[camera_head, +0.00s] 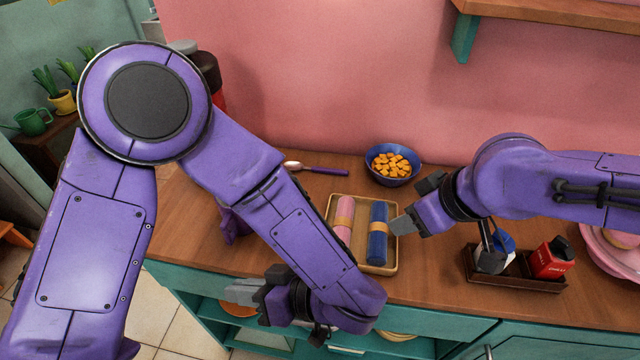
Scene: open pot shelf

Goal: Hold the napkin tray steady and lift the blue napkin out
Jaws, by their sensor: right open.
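The napkin tray (333,210) is a shallow tan tray on the wooden counter, near its front edge. A rolled blue napkin (377,246) with a tan band lies in its right half. A rolled pink napkin (344,222) lies in the left half. My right gripper (402,225) is open at the tray's right side, its tips close to the blue napkin; I cannot tell whether they touch. My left gripper (240,292) is in front of the counter's front edge, pointing left, away from the tray. Its jaw opening cannot be made out.
A blue bowl of orange pieces (393,167) stands behind the tray. A purple-handled spoon (318,169) lies at the back left. A dark caddy (515,279) with a red container (552,259) stands to the right, below my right arm. Pink plates (610,252) are at the far right.

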